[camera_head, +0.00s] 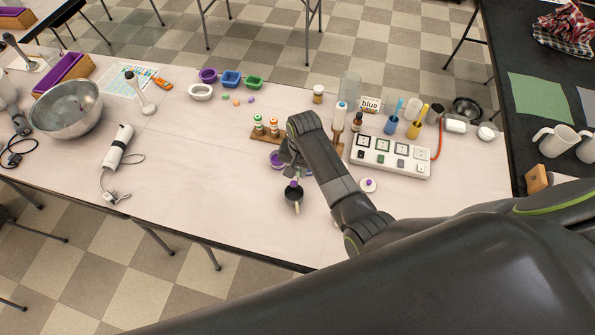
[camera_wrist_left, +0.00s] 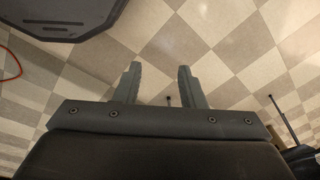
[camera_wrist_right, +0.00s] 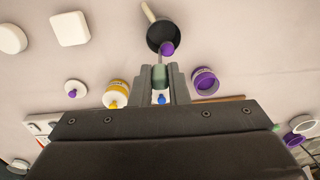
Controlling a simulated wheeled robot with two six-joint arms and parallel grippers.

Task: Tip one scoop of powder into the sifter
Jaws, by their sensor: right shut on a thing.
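My right gripper (camera_wrist_right: 161,72) is shut on the greenish handle (camera_wrist_right: 160,77) of a small scoop. The scoop's purple end (camera_wrist_right: 167,48) is over the near edge of the dark round sifter (camera_wrist_right: 160,33); whether it touches cannot be told. In the head view the purple end (camera_head: 294,183) shows at the sifter's (camera_head: 293,196) top, below my right gripper (camera_head: 290,165). An open purple powder jar (camera_wrist_right: 205,81) stands beside the gripper, partly hidden in the head view (camera_head: 276,160). My left gripper (camera_wrist_left: 157,73) is open and empty above the floor, outside the head view.
A white lid with a purple knob (camera_head: 368,185) lies right of my forearm. A white device panel (camera_head: 391,157) stands beyond it. A wooden rack with small bottles (camera_head: 265,131) is behind the jar.

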